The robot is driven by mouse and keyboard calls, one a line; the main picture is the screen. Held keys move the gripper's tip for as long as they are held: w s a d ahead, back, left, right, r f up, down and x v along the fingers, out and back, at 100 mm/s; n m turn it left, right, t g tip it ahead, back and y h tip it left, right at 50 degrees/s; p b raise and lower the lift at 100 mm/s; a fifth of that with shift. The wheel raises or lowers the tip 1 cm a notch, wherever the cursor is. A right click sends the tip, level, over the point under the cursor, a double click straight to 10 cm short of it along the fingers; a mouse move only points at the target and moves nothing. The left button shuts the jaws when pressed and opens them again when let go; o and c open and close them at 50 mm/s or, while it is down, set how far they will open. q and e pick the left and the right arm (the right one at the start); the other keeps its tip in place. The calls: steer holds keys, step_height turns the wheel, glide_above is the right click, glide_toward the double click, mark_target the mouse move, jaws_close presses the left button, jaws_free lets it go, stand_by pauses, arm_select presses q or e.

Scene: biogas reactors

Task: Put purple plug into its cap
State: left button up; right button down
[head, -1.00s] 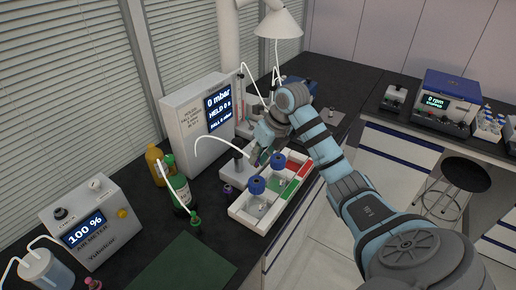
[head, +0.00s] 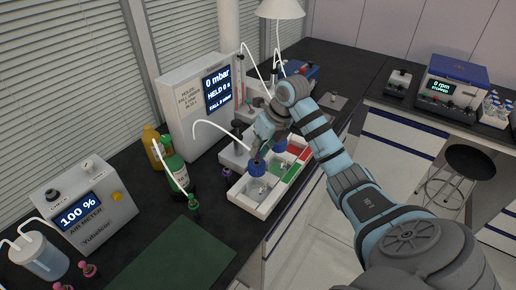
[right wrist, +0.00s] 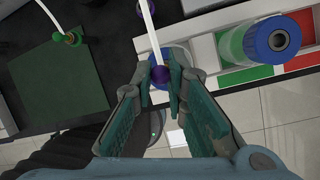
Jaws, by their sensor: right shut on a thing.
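My right gripper (right wrist: 161,88) is shut on the purple plug (right wrist: 160,74), which has a white tube running up from it. In the head view the gripper (head: 257,152) is just over the nearer blue-capped bottle (head: 257,168) in the tray. In the right wrist view this bottle's blue cap (right wrist: 181,54) lies behind the plug, mostly hidden by the plug and fingers. I cannot tell whether the plug touches the cap. A second bottle's blue ring cap (right wrist: 272,38), with an open centre, stands to the right. My left gripper is not in view.
The white tray (head: 240,207) has green and red compartments. A small purple piece (head: 227,172) stands on the bench left of it. A green plug (head: 193,202) with a tube, bottles and a pressure box (head: 190,118) stand near. A green mat (head: 178,258) lies in front.

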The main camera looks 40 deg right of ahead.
stand_by(0.6)
steer(key=shift+f, duration=0.25)
steer(key=shift+f+b, duration=0.45)
steer(key=shift+f, duration=0.2)
stand_by(0.5)
steer(key=c, duration=1.5)
jaws_free()
steer(key=shift+r, duration=0.1)
steer(key=v, duration=0.7)
steer(key=shift+s+r, duration=0.1)
steer(key=shift+r, duration=0.05)
